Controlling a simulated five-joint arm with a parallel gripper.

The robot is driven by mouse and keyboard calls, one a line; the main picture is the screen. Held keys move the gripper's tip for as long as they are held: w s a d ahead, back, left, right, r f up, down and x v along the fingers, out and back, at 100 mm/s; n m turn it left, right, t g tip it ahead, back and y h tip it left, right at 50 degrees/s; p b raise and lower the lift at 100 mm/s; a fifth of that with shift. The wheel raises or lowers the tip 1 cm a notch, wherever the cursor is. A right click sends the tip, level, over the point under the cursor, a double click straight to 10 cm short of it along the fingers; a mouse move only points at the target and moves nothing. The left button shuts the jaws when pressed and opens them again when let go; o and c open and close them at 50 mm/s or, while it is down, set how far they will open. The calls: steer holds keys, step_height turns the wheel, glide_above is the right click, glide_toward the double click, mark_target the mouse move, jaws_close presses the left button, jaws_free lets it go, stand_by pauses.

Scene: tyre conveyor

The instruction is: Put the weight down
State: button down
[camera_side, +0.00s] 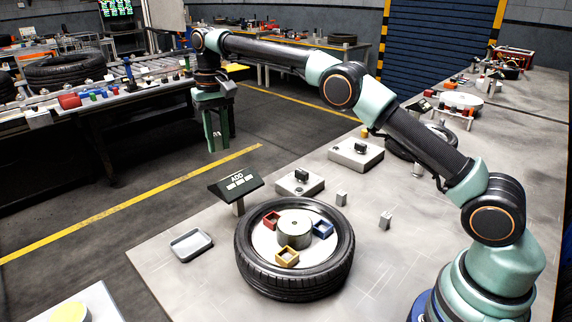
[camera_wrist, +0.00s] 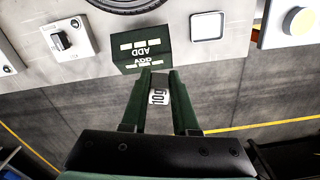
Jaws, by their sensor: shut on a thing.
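My gripper (camera_wrist: 160,78) is shut on a small pale weight (camera_wrist: 158,97) with dark markings, seen between its two green fingers in the wrist view. In the side view my gripper (camera_side: 215,141) hangs fingers down at the far end of the arm, over the dark floor beyond the table edge. The weight cannot be made out there. The ADD sign (camera_side: 236,183) stands at the table edge, and it also shows just past the fingertips in the wrist view (camera_wrist: 152,52). A tyre (camera_side: 295,284) lies flat on the table, with red, blue and yellow boxes around its hub.
A shallow grey tray (camera_side: 190,244) sits left of the tyre, and shows in the wrist view (camera_wrist: 208,25). Two switch blocks (camera_side: 300,188) (camera_side: 356,154) and two small grey blocks (camera_side: 341,198) (camera_side: 385,220) stand behind and right of the tyre. A yellow button (camera_wrist: 301,21) is on a separate stand.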

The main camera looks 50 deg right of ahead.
mark_target(194, 248)
steer(key=s+a+n, duration=0.3)
steer(key=a, duration=1)
steer(key=f, duration=2)
steer(key=shift+w+d, duration=0.15)
steer(key=shift+d, duration=0.1)
steer(key=shift+f, duration=0.15)
steer(key=c, duration=0.7)
jaws_free()
